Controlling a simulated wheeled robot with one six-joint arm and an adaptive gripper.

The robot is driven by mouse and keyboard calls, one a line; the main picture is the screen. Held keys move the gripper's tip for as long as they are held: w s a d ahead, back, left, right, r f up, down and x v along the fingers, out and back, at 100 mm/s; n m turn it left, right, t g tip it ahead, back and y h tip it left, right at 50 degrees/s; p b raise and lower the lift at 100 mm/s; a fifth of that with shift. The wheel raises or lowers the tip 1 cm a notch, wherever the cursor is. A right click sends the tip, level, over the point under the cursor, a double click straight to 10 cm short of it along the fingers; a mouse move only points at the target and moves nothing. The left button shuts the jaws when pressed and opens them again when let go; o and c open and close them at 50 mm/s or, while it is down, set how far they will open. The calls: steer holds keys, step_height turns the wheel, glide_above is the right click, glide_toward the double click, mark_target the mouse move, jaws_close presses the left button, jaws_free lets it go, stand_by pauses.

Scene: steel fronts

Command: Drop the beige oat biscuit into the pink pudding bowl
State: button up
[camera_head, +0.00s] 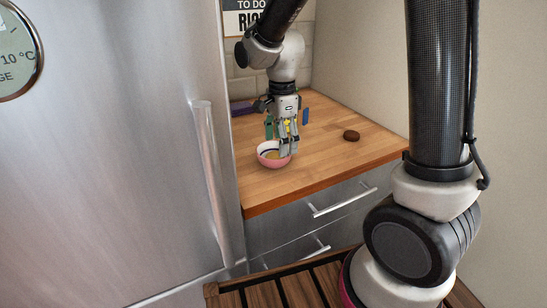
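The pink bowl (264,162) stands on the wooden worktop near its front left part, with a pale inside and a dark band near the rim. My gripper (284,154) points down at the right side of the bowl, its fingertips at or just over the rim. A small tan patch (272,155) shows inside the bowl's outline beside the fingers. It may be the beige oat biscuit, but whether it lies in the bowl or is held cannot be told. The fingers are too small and overlapped to show whether they are open or shut.
A dark brown round piece (351,136) lies on the worktop (330,155) at the right. A green item (269,128), a blue item (305,117) and a purple item (242,108) are farther back. A tall steel door (130,140) stands at the left.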

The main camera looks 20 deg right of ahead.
step_height(320, 180, up, 12)
stand_by(0.6)
steer(key=s+d+r+n+t, duration=0.1)
steer(key=s+d+n+t, duration=0.1)
steer(key=s+d+n, duration=0.5)
steer(key=s+d+r+n+t, duration=0.1)
steer(key=s+d+n+t, duration=0.1)
steer(key=s+d+n, duration=0.6)
steer(key=s+n, duration=0.1)
steer(key=s, duration=0.4)
steer(key=shift+n, duration=0.3)
